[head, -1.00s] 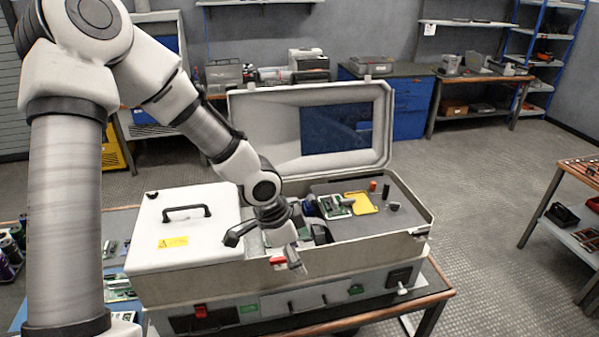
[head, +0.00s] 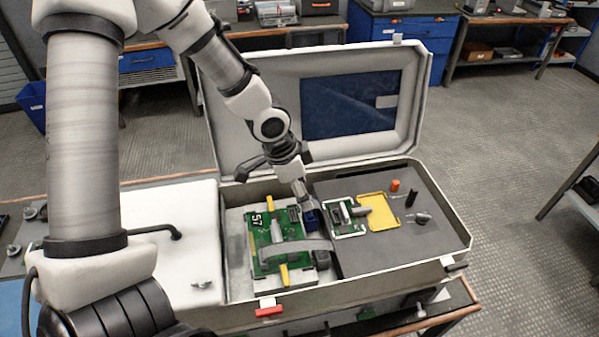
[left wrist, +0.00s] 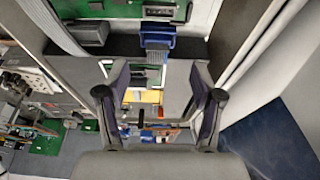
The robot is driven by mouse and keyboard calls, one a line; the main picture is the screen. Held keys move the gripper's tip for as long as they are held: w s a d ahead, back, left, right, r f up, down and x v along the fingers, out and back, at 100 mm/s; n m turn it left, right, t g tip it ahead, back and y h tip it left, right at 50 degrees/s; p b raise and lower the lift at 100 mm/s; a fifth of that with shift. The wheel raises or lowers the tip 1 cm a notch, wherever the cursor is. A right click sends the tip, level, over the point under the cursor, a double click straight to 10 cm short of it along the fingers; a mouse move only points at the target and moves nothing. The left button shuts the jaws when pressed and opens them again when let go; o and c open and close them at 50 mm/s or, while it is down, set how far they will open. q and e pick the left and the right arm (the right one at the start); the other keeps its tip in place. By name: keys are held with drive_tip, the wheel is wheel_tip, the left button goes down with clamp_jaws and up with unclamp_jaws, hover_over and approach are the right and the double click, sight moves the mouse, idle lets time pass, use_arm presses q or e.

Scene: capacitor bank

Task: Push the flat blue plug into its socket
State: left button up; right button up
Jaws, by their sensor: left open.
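The flat blue plug (head: 311,218) sits beside the right edge of the green circuit board (head: 263,232) in the open case. In the left wrist view the blue plug (left wrist: 157,38) shows upper middle, with a grey strip hanging from it. A metal-and-black connector (left wrist: 162,11) on the board's edge faces it and may be the socket; I cannot tell whether they touch. My left gripper (head: 303,194) is just behind and above the plug. In the wrist view the left gripper (left wrist: 160,76) is open, its fingers apart and empty, with the plug beyond them.
The case's raised lid (head: 270,100) stands behind my left arm. A grey ribbon cable (head: 296,247) crosses the board to a dark block (head: 323,255). On the grey panel right are a small green board (head: 341,220), a yellow tray (head: 380,211) and small knobs.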

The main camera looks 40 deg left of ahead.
sight(310, 211)
use_arm(q)
drive_tip(key=f, duration=0.1)
drive_tip(key=d+f, duration=0.1)
drive_tip(key=shift+s+d+f, duration=0.2)
drive_tip(key=shift+d+f, duration=0.05)
drive_tip(key=shift+f, duration=0.15)
drive_tip(key=shift+w+a+f+b, duration=0.1)
drive_tip(key=shift+w+f+b, duration=0.1)
drive_tip(key=shift+w+f, duration=0.35)
drive_tip(key=shift+w+a+f+b, duration=0.1)
drive_tip(key=shift+w+f+b, duration=0.15)
drive_tip(key=shift+f, duration=0.45)
drive_tip(key=shift+w+a+f, duration=0.1)
drive_tip(key=shift+w+f, duration=0.1)
drive_tip(key=shift+s+r, duration=0.25)
drive_tip(key=shift+s, duration=0.05)
drive_tip(key=shift+s+d+r, duration=0.1)
drive_tip(key=shift+s+d, duration=0.05)
drive_tip(key=shift+d, duration=0.1)
drive_tip(key=c, duration=1.2)
